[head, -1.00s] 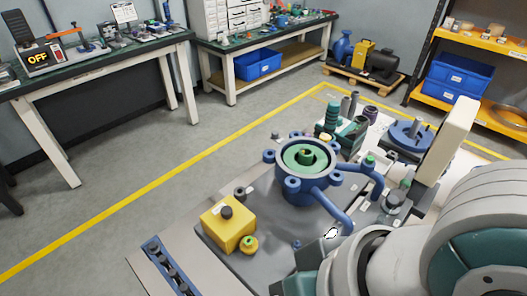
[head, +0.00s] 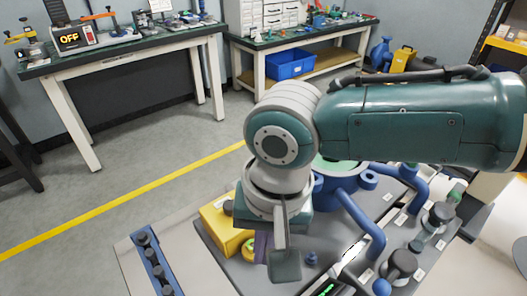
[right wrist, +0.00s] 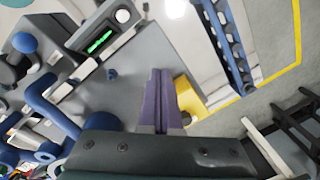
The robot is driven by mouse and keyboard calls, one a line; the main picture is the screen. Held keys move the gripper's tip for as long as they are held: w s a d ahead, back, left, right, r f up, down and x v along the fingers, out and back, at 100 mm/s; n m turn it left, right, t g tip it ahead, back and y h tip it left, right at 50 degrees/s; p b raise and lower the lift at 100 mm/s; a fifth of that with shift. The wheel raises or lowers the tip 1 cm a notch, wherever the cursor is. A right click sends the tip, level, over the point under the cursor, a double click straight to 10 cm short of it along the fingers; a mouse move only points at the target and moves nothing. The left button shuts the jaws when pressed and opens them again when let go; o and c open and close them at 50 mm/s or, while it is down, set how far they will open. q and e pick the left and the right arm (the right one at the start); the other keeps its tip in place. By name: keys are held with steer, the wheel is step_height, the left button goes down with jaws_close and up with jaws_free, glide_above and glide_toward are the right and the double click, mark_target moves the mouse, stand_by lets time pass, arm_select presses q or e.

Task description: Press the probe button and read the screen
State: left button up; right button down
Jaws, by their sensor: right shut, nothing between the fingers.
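The screen's characters are too small to read. The screen also shows at the bottom edge of the head view (head: 325,289). My right gripper (right wrist: 160,74) has its purple fingers together and empty, over the grey plate, apart from the device. In the head view its fingers (head: 262,246) are partly hidden behind a grey wrist part, near the yellow block. My left gripper is out of view.
A yellow block (head: 218,235) stands beside my right gripper. A blue pipe fixture (head: 350,203) is partly hidden behind my arm. A blue rail (head: 158,266) with dark knobs lies at the left. A unit reading OFF (head: 70,38) stands on the far bench.

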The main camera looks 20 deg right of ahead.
steer(key=s+f, duration=0.1)
steer(key=f, duration=0.1)
steer(key=s+d+f+b, duration=0.1)
steer(key=s, duration=0.1)
steer(key=s+f+b, duration=0.1)
steer(key=s+f, duration=0.1)
steer(key=shift+d+f, duration=0.35)
steer(key=shift+d, duration=0.05)
steer(key=shift+s+d+f, duration=0.1)
steer(key=shift+s+f, duration=0.2)
steer(key=shift+f, duration=0.15)
steer(key=shift+s, duration=0.1)
stand_by(1.5)
steer(key=shift+s+d+f, duration=0.1)
steer(key=shift+s+f, duration=0.05)
steer(key=shift+f, duration=0.15)
steer(key=shift+s+d+f, duration=0.1)
steer(key=shift+s+f, duration=0.15)
steer(key=shift+f, duration=0.05)
stand_by(0.8)
steer(key=shift+r, duration=0.1)
steer(key=shift+w+r+p, duration=0.4)
steer(key=shift+r+p, duration=0.1)
steer(key=shift+p, duration=0.1)
steer(key=shift+a, duration=0.2)
